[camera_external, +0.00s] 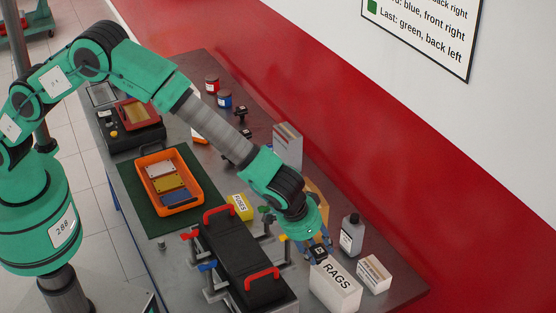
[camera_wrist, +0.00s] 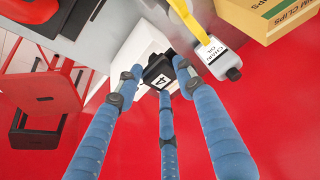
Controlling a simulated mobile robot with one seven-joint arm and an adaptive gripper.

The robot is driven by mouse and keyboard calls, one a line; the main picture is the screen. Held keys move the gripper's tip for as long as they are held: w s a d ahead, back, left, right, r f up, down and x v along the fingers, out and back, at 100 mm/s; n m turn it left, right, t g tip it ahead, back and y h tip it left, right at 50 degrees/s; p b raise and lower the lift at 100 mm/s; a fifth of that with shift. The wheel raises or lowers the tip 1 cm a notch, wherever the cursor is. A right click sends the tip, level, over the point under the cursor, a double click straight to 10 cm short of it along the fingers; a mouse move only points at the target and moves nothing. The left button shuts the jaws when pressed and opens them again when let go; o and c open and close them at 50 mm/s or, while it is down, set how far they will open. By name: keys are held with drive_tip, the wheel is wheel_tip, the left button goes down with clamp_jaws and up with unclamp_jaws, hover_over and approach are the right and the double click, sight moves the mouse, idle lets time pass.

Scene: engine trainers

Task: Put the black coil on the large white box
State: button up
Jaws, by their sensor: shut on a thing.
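The large white box (camera_external: 338,290), marked RAGS, stands on the bench near its front right end. My gripper (camera_external: 318,253) is just above the box's far left edge in the external view. Its blue fingers (camera_wrist: 158,85) are closed around the black coil (camera_wrist: 155,68), a small dark block with a white label reading 4. The coil is mostly hidden by the fingers in the external view. I cannot tell whether it touches the box.
A grey bottle (camera_external: 351,237) and a smaller white box (camera_external: 374,274) stand right of the RAGS box. A black case with red handles (camera_external: 243,262) is to the left. An orange tray (camera_external: 195,203) lies farther left on a green mat.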

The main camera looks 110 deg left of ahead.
drive_tip(key=shift+f, duration=0.8)
drive_tip(key=shift+f, duration=0.15)
drive_tip(key=o, duration=1.4)
drive_tip(key=shift+d+r, duration=0.1)
drive_tip(key=shift+r, duration=0.35)
drive_tip(key=v, duration=1.1)
drive_tip(key=shift+s+r, duration=0.1)
drive_tip(key=shift+r, duration=0.1)
